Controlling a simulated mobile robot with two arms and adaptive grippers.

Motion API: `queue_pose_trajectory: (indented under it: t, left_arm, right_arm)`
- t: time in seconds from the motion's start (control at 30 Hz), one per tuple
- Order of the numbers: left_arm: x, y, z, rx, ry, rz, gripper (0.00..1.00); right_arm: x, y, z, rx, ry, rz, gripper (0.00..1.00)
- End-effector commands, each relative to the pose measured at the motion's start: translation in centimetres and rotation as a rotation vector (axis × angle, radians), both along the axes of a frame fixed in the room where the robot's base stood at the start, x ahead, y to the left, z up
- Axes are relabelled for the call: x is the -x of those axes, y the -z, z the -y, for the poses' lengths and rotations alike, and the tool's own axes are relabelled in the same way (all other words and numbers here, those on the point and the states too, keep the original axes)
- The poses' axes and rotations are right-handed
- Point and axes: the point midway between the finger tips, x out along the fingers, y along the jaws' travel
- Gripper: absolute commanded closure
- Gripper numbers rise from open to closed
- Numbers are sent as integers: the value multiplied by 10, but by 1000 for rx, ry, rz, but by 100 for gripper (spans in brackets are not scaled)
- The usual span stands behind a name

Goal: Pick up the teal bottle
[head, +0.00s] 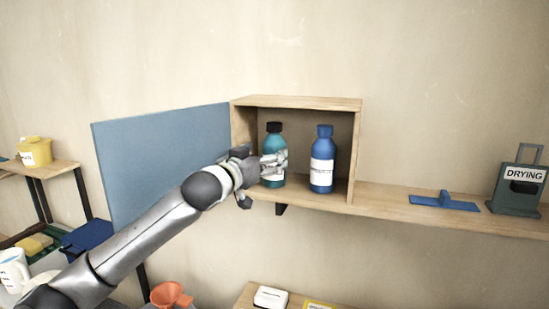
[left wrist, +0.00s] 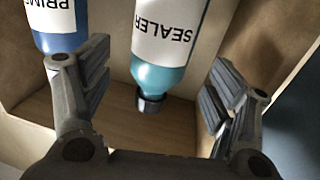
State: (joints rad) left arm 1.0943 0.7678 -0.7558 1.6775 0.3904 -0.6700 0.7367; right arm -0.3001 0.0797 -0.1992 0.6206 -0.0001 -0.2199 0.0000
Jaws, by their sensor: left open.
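The teal bottle (head: 274,146) stands upright at the left inside a wooden wall box, with a dark cap. In the left wrist view the teal bottle (left wrist: 160,75) appears upside down, with a white label reading SEALER. My left gripper (head: 272,163) reaches into the box at the teal bottle and partly covers it in the head view. In the left wrist view my left gripper (left wrist: 155,90) is open, with one finger on each side of the bottle and gaps showing at both sides. My right gripper is not in view.
A blue bottle (head: 322,162) stands close to the right of the teal one. The box's blue door (head: 150,160) is swung open to the left.

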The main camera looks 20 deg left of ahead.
Motion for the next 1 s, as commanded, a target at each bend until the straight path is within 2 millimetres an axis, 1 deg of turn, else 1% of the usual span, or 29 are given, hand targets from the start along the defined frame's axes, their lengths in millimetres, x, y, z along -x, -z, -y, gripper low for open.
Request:
queue_pose_trajectory:
  t: [0.17, 0.4, 0.53, 0.7, 0.9, 0.97, 1.0]
  left_arm:
    - [-8, -2, 1, -2, -1, 0, 20]
    - [-36, -5, 8, -1, 0, -1, 20]
    - [-48, -2, 10, -1, -1, -1, 20]
    - [-54, -1, 11, -3, -1, 1, 20]
    - [-54, 0, 11, -2, -1, 0, 20]
    - [-54, 0, 11, -2, -1, 0, 26]
    - [-54, 0, 11, -2, -1, 0, 31]
  right_arm:
    - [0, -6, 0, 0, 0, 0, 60]
    - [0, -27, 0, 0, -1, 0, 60]
    - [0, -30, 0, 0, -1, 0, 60]
    - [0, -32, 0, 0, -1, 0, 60]
    - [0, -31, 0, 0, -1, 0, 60]
    - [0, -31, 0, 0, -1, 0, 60]
    - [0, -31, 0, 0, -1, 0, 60]
